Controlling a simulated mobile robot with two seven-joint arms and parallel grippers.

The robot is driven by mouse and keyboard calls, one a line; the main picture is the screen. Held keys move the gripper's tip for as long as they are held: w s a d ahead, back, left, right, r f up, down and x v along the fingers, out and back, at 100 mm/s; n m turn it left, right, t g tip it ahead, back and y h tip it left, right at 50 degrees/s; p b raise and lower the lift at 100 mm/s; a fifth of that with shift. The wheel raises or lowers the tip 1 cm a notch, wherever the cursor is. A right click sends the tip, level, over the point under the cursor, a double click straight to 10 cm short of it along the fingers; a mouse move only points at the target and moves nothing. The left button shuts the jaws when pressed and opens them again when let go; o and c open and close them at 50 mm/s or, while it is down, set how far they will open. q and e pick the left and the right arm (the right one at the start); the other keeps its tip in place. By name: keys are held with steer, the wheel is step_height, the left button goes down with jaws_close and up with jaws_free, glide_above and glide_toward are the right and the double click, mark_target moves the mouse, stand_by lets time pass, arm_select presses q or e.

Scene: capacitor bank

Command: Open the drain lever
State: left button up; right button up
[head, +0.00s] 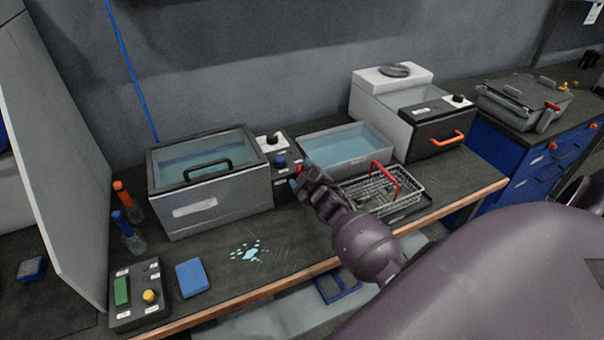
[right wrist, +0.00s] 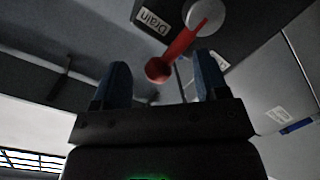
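The red drain lever (right wrist: 180,45) shows in the right wrist view. It slants from a round grey pivot, beside a "Drain" label (right wrist: 154,17), down to a ball-shaped red end. My right gripper (right wrist: 160,82) is open, with its two blue fingers apart and the lever's end showing in the gap between them. I cannot tell whether a finger touches it. In the head view my right gripper (head: 303,178) is at the front of the control box (head: 288,180), beside the lidded tank (head: 212,195), and hides most of the lever. My left gripper is not in view.
A wire basket (head: 385,190) with a red handle stands right of my right gripper, before an open water tray (head: 345,147). A blue sponge (head: 192,278), a button box (head: 140,292) and a puddle (head: 250,252) are at the front left. The bench's front middle is clear.

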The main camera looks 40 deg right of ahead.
steer(key=shift+a, duration=0.15)
steer(key=shift+a, duration=0.1)
steer(key=v, duration=1)
steer(key=shift+s+p, duration=0.4)
steer(key=shift+p, duration=0.05)
steer(key=s+a+f+m+g+y, duration=0.2)
steer(key=s+a+f, duration=0.2)
steer(key=s, duration=0.5)
steer(key=s+a+f+m+g+y, duration=0.1)
steer(key=s+a+f+m+g, duration=0.1)
steer(key=s+a, duration=0.6)
step_height(320, 180, down, 2)
steer(key=shift+s+a+f+m+y, duration=0.1)
steer(key=shift+s+a+m+y, duration=0.3)
steer(key=shift+m, duration=0.4)
